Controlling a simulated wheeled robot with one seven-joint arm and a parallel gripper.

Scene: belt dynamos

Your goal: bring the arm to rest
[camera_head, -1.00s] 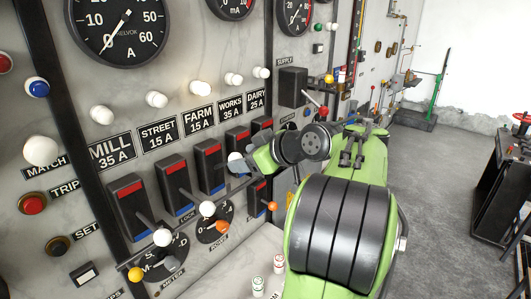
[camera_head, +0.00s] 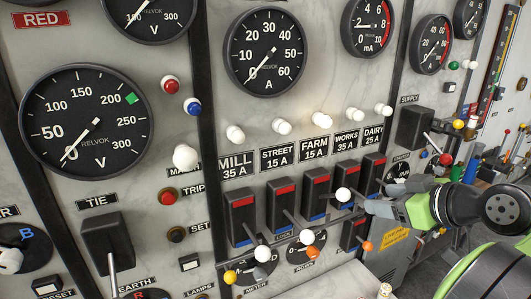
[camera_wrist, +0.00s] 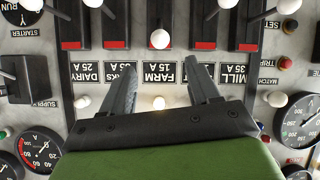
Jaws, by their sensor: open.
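My gripper (camera_head: 362,203) is at the row of switches on the panel, its fingers pointing left in the head view. In the wrist view my gripper (camera_wrist: 163,75) has its two dark fingers wide apart with nothing between them. A white knob (camera_head: 343,194) is close to the fingertips in the head view. In the wrist view, which shows the panel upside down, a white knob (camera_wrist: 159,39) lies beyond the gap between the fingers. I cannot tell whether a finger touches a knob. My green and black arm (camera_head: 470,208) reaches in from the right.
Red-topped black switches (camera_head: 240,215) with levers stand out from the panel beside the gripper. White lamps (camera_head: 282,127) project above their labels. An orange-tipped lever (camera_head: 368,246) is just below the gripper. A large voltmeter (camera_head: 85,120) is at the left.

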